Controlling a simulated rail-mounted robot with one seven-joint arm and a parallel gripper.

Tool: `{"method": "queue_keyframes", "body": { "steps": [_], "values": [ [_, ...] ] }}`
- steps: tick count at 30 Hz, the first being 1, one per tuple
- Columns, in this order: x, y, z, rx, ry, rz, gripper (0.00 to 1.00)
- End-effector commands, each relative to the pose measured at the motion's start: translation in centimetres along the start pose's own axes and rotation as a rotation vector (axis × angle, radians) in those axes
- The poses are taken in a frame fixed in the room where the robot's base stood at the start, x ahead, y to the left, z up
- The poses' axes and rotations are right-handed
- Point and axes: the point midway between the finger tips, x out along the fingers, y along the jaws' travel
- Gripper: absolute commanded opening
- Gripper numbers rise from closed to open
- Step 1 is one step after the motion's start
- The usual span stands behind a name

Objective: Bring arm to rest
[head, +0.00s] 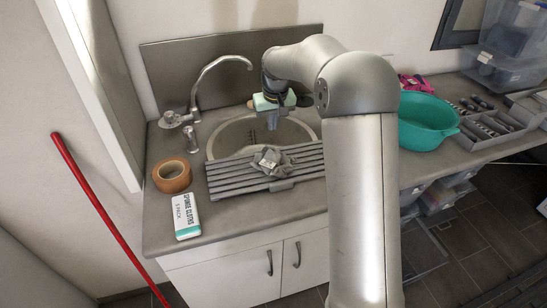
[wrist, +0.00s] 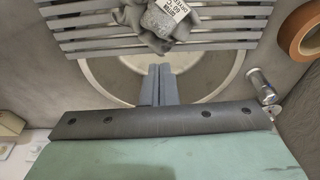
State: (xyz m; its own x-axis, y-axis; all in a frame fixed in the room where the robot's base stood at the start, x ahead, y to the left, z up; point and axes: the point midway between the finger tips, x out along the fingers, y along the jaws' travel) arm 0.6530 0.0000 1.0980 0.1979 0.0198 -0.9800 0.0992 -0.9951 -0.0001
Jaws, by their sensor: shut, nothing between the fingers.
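My gripper (head: 272,123) hangs at the end of my raised, bent arm over the round sink (head: 233,137). In the wrist view its two blue-grey fingers (wrist: 159,72) lie side by side, shut and empty, with the sink bowl (wrist: 105,78) behind them. A crumpled grey cloth with a white label (head: 271,161) lies on the slatted drying rack (head: 229,182), in front of the fingers and apart from them. The cloth also shows in the wrist view (wrist: 160,18). My arm hides part of the counter to the right of the rack.
The tap (head: 202,82) rises at the sink's back left. A tape roll (head: 172,177) and a sponge cloths pack (head: 186,215) are on the counter's left. A teal basin (head: 425,120) stands right of my arm, with grey trays (head: 492,128) beyond. A red pole (head: 100,205) leans at left.

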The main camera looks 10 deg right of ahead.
Motion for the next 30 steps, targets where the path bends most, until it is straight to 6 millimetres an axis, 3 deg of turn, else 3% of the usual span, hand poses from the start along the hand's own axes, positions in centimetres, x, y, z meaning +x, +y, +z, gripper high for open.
{"method": "queue_keyframes", "body": {
  "steps": [4,20,23,25,30],
  "values": [
    [-1.5,0.0,-0.3,0.000,0.000,0.000,0.00],
    [-1.8,-0.1,0.1,-0.001,-0.001,0.002,0.00],
    [-3.2,-0.5,2.0,-0.002,-0.006,0.010,0.00],
    [-4.8,-0.9,4.7,0.000,-0.014,0.020,0.00],
    [-8.4,-1.9,14.7,0.024,-0.045,0.041,0.00]
  ]
}}
